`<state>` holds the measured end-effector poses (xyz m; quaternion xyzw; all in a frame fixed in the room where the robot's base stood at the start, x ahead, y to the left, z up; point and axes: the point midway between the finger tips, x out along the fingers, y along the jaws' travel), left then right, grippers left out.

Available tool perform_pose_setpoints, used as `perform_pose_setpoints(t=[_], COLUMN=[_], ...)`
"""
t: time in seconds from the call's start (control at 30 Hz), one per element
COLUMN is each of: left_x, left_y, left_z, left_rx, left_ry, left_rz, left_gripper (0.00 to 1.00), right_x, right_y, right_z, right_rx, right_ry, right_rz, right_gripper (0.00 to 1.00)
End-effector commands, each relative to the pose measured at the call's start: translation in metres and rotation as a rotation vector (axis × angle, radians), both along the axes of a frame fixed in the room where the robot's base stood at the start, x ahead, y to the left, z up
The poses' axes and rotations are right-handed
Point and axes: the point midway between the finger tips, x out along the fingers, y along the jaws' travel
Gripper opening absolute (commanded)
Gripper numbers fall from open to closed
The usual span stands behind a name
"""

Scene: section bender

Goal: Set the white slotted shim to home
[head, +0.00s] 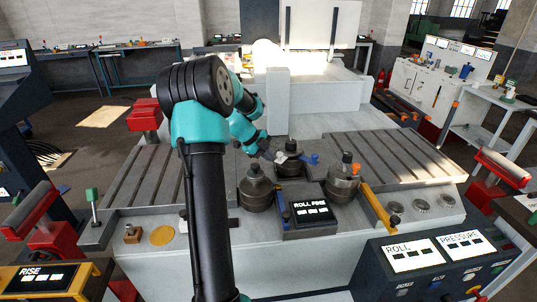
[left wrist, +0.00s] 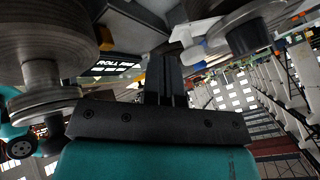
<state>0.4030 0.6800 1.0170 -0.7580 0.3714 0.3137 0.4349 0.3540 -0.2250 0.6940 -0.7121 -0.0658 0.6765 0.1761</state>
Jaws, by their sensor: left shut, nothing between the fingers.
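A small white piece that looks like the slotted shim (left wrist: 193,29) shows in the left wrist view, beside a grey roller at the upper right. In the head view a small white patch (head: 281,156) shows at the middle roller (head: 291,161); its slot cannot be made out. My left gripper (head: 270,155) reaches down from the left, just left of the middle roller. In the left wrist view its fingers (left wrist: 167,72) are together with nothing between them, their tips close below the white piece. I cannot tell whether they touch it. My right gripper is not in view.
Two more rollers stand nearby, front left (head: 257,188) and right (head: 342,183). A ROLL POS display (head: 311,210) sits in front. Slotted beds flank the rollers; the right bed (head: 405,155) is clear.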

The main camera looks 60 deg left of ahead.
Motion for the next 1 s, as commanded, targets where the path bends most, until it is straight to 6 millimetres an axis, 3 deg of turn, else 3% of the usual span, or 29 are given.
perform_pose_setpoints(t=[0.1,0.6,1.0], left_x=[-0.01,-0.056,-0.06], left_y=[-0.009,0.019,0.021], left_z=[0.003,0.073,0.08], left_rx=[-0.001,-0.002,-0.004], left_ry=[0.002,0.002,0.002], left_rz=[-0.015,-0.014,-0.015], left_gripper=[0.0,0.0,0.0], right_x=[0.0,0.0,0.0], right_y=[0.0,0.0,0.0], right_z=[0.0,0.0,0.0], right_rx=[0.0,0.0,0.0], right_ry=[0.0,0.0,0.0], right_rz=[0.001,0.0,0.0], right_gripper=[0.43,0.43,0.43])
